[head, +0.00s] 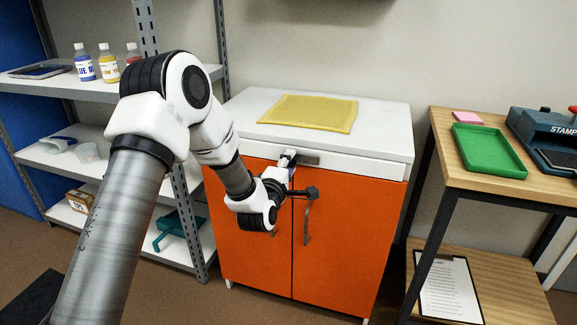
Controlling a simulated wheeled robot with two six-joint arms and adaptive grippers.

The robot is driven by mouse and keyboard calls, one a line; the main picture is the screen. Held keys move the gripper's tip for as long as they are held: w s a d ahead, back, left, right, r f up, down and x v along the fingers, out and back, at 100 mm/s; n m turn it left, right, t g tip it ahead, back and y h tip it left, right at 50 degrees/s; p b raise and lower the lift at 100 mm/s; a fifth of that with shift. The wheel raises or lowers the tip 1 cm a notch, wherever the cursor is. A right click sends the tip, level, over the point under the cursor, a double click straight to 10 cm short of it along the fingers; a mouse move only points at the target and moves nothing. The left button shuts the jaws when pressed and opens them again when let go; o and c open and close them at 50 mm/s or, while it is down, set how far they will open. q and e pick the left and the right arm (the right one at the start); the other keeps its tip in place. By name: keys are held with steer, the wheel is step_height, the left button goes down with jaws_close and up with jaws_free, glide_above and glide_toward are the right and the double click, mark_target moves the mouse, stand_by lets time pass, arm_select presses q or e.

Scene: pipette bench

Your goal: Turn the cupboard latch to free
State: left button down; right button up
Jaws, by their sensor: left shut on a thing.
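The orange cupboard (345,230) with a white top (385,125) stands in the middle of the head view. Its two doors meet at a vertical seam, each with a dark upright handle; the right door handle (307,225) shows clearly. My left gripper (311,192) is in front of the upper part of the doors, close to the seam. It is shut on what appears to be the cupboard latch, which the gripper and wrist mostly hide. I cannot tell which way the latch is turned. Both doors look closed. My right gripper is not in view.
A yellow mat (310,113) lies on the cupboard top. A grey shelf (60,84) with several bottles is at left. A wooden table (450,180) at right holds a green tray (488,150) and a stamp machine (545,130). A clipboard (447,290) lies on its lower shelf.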

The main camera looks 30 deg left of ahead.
arm_select(q)
steer(key=c, duration=0.7)
jaws_free()
steer(key=v, duration=1.2)
